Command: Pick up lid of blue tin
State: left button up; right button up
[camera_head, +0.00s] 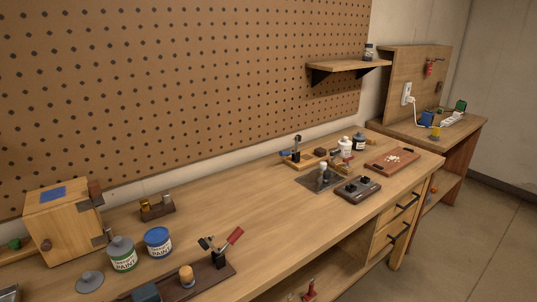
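The blue tin (158,244) is a white-and-blue paint can standing upright on the workbench at the lower left. Its top shows blue inside a pale rim, which looks like open paint. A loose grey round lid (89,282) lies on the bench in front and to the left; I cannot tell for sure which tin it belongs to. A green paint tin (122,258) stands just left of the blue tin, with a grey lid (120,244) on top. Neither of my grippers shows in this view.
A small wooden rack (157,210) is behind. The bench middle (245,205) is clear.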

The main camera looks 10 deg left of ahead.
aim_at(89, 282)
jog(key=u, duration=1.2)
